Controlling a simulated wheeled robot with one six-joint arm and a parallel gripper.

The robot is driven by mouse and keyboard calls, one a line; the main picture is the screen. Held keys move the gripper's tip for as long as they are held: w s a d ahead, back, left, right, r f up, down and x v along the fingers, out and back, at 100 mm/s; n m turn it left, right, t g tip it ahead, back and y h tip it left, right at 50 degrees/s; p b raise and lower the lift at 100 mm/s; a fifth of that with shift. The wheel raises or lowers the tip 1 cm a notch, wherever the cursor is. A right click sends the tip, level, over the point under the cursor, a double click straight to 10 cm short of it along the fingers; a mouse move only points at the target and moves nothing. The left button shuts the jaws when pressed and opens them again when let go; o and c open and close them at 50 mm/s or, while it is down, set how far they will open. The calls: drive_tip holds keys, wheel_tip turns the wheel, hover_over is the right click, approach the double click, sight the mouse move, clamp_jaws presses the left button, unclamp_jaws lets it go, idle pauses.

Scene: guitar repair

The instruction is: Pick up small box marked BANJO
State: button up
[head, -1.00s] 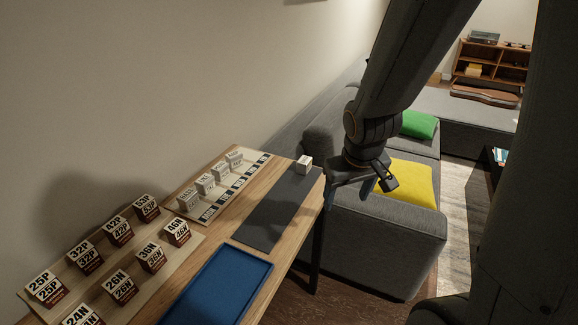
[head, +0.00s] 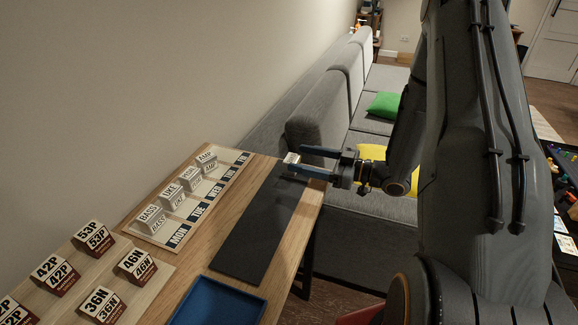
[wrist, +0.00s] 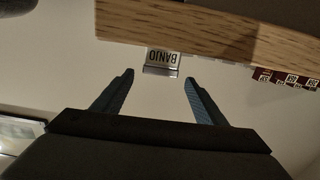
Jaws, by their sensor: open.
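The small white box marked BANJO (wrist: 162,61) shows upside down in the wrist view, just beyond and between my fingertips. In the head view the small box (head: 292,158) stands at the far end of the dark mat (head: 258,226) on the wooden table. My gripper (head: 302,161) is open, with its blue fingers level with the box and pointing at it from the right. In the wrist view my gripper (wrist: 155,76) has both fingers apart with nothing held between them. The fingers partly cover the box in the head view.
White boxes marked BASS (head: 150,219), UKE (head: 171,195) and others stand on a weekday board (head: 176,238) left of the mat. Price-like blocks (head: 101,303) and a blue tray (head: 215,303) are nearer. A grey sofa (head: 320,122) stands behind the table.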

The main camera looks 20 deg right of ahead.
drive_tip(key=shift+w+f+b, duration=0.1)
drive_tip(key=shift+f+b, duration=0.25)
drive_tip(key=shift+f, duration=0.25)
drive_tip(key=shift+r+p+x, duration=0.2)
drive_tip(key=shift+p+x, duration=0.8)
drive_tip(key=shift+x, duration=2.85)
drive_tip(key=shift+c, duration=0.2)
drive_tip(key=c, duration=1.1)
